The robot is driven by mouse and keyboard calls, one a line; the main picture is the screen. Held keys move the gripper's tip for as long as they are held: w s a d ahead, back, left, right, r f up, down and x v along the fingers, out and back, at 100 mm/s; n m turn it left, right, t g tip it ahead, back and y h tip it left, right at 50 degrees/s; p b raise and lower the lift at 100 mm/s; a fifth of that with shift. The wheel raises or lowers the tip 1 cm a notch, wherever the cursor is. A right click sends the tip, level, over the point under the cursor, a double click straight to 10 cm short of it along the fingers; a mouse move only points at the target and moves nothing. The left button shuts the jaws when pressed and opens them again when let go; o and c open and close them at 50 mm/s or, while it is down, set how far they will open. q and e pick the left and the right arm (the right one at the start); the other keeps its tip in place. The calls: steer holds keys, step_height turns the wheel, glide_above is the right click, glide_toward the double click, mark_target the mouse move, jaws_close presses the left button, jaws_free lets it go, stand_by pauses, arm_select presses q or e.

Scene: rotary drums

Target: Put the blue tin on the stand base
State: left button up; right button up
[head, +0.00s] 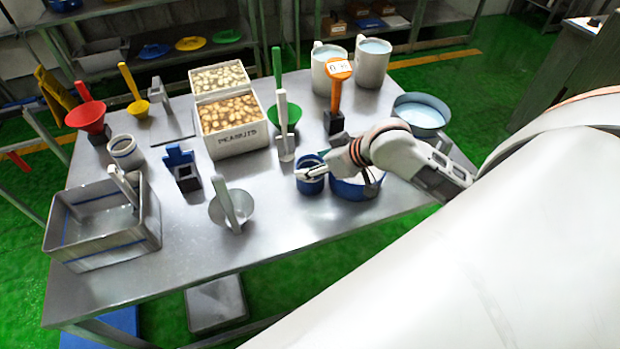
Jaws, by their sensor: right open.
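The small blue tin (310,186) stands upright on the steel table, right of the middle. My right gripper (308,171) is open at the tin's top, with its fingers over or around the rim. I cannot tell whether they touch it. The fingers hide part of the tin's opening. A flat grey plate with a short upright (176,127) lies at the back left of the table and looks like the stand base; its top looks bare. My left gripper is not in view.
A wider blue pan with pale contents (352,188) stands right beside the tin, under my right wrist.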

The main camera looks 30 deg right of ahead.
steer(key=shift+x, duration=1.45)
steer(key=shift+r, duration=0.1)
steer(key=c, duration=1.3)
steer(key=shift+r, duration=0.15)
step_height(320, 180, up, 20)
steer(key=shift+f, duration=0.15)
